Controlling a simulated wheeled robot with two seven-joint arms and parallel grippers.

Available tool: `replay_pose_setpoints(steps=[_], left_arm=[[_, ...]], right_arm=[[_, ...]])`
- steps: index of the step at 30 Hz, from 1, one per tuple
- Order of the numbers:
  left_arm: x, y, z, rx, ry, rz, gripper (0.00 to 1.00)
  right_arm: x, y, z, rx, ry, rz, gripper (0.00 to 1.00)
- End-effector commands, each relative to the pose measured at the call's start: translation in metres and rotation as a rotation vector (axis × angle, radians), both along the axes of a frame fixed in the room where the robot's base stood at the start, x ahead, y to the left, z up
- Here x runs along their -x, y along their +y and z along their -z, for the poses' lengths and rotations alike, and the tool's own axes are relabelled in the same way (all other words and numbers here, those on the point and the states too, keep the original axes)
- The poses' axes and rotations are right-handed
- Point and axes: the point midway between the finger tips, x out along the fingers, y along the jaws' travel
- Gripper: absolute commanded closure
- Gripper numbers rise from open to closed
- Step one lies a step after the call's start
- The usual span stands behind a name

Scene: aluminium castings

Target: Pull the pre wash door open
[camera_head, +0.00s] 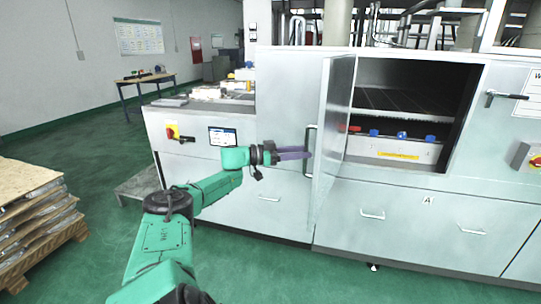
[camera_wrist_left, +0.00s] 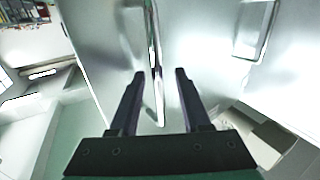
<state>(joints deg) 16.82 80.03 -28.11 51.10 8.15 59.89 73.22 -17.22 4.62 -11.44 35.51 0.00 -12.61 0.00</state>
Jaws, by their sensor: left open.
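The pre wash door (camera_head: 333,128) is a tall pale metal panel, standing swung out from the machine front in the head view. Its vertical bar handle (camera_head: 308,150) is on the face toward my left arm. My left gripper (camera_head: 308,154) is at this handle with its fingers pointing at the door. In the left wrist view the two dark fingers (camera_wrist_left: 158,72) are apart, and the handle (camera_wrist_left: 155,45) runs between them. Contact with the bar cannot be told. My right gripper is not in view.
The open chamber shows a dark rack and a front ledge (camera_head: 390,150) with red and blue parts. A control panel (camera_head: 222,136) is left of the door. A pallet stack (camera_head: 35,215) stands at the left. Green floor (camera_head: 100,150) is free between them.

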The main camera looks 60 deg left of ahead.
Motion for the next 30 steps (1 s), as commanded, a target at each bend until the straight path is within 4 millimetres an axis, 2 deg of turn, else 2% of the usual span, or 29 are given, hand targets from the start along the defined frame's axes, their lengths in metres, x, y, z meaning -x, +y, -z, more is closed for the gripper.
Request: replay_pose_setpoints(steps=[5, 6, 16, 18, 19, 24, 30], left_arm=[[0.011, 0.002, 0.002, -0.004, 0.006, 0.008, 0.53], [0.014, 0.004, -0.003, -0.002, 0.009, 0.007, 0.53], [0.038, 0.014, -0.006, -0.002, 0.008, 0.006, 0.53], [0.058, 0.026, -0.016, 0.002, 0.002, -0.001, 0.53], [0.066, 0.029, -0.016, 0.001, 0.002, -0.001, 0.53], [0.103, 0.045, -0.004, -0.002, 0.000, 0.002, 0.53], [0.116, 0.051, -0.002, -0.001, -0.001, 0.004, 0.53]], right_arm=[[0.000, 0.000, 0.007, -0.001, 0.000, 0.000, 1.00], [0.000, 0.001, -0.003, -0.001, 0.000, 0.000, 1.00], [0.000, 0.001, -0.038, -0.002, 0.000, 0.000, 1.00], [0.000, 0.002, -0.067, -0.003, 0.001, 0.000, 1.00], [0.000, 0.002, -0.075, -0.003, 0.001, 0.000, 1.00], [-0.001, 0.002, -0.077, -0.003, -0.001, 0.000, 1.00], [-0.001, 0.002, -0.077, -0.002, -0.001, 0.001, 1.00]])
